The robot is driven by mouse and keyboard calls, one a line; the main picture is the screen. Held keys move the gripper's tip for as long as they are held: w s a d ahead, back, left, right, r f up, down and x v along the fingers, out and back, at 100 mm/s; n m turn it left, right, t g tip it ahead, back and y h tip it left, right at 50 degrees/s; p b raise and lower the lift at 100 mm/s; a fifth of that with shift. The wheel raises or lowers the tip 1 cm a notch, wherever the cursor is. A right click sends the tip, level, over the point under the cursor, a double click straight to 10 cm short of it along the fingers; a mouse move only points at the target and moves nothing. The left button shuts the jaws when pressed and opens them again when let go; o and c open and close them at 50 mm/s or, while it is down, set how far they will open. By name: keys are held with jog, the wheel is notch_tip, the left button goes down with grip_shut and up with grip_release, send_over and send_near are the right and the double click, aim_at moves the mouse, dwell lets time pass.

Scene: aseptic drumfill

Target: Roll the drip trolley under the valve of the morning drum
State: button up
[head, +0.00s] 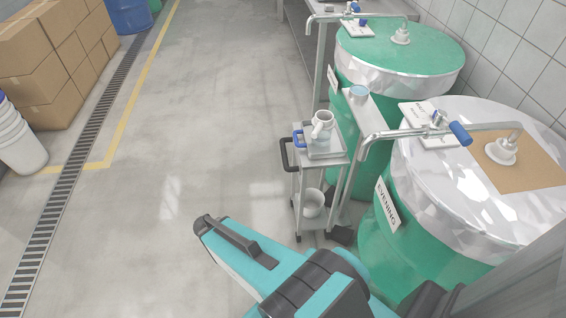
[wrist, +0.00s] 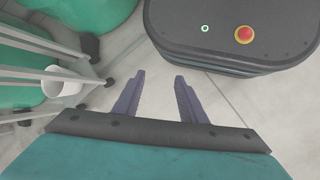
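The drip trolley (head: 326,157) is a small grey wheeled cart beside the green drums, with a black push handle (head: 287,155) on its left side. A white jug (head: 322,124) stands on its top, and a white pail (head: 312,203) sits below. The near drum (head: 375,245) is labelled EVENING; its valve (head: 438,122) has a blue lever and a spout pointing left. The far drum (head: 400,50) has a similar valve (head: 352,12); its side label is unreadable. My gripper (wrist: 160,92) is open and empty above the floor, right of the trolley frame in the wrist view.
Cardboard boxes (head: 60,55) and white buckets (head: 20,140) stand at the left, past a floor drain (head: 80,150) and yellow line. The floor left of the trolley is clear.

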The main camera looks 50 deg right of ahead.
jog(key=w+d+h+b, duration=0.4)
jog(key=w+d+b, duration=0.2)
jog(key=w+d, duration=0.3)
jog(key=m+h+b, duration=0.5)
jog(key=h+b, duration=0.3)
jog(key=b, duration=0.4)
send_near(284, 154)
jog(key=v, duration=0.3)
jog(key=shift+w+f, duration=0.25)
jog(key=shift+f, duration=0.05)
jog(key=shift+f+b+x, duration=0.1)
jog(key=shift+b+x, duration=0.3)
jog(key=shift+x, duration=3.05)
jog(key=shift+f+b+x, duration=0.15)
jog(key=shift+b+x, duration=0.2)
jog(key=shift+x, duration=3.05)
jog(key=shift+w, duration=0.15)
